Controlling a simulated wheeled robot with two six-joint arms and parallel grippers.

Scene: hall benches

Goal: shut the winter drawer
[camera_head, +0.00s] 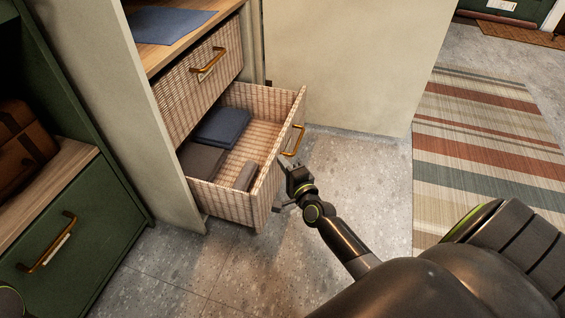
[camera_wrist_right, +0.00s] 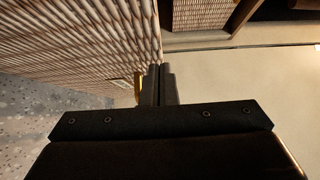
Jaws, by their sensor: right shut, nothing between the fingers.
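The lower wicker drawer (camera_head: 259,207) stands pulled out of the cabinet in the head view, with folded cloths inside. Whether its label says winter cannot be read. Its brass handle (camera_head: 294,141) is on its front. My right gripper (camera_head: 287,164) is shut and empty at the drawer's front, just below the handle in the picture. In the right wrist view the shut fingers (camera_wrist_right: 160,84) are close to the wicker front (camera_wrist_right: 75,40), and a bit of brass (camera_wrist_right: 138,85) shows beside them. Whether they touch is unclear. My left gripper is not in view.
A shut wicker drawer (camera_head: 202,80) with a brass handle is above the open one. A green drawer (camera_head: 55,245) is shut at the left, near a brown bag (camera_head: 22,148). Grey floor (camera_head: 350,175) is clear in front, with a striped rug (camera_head: 480,130) at the right.

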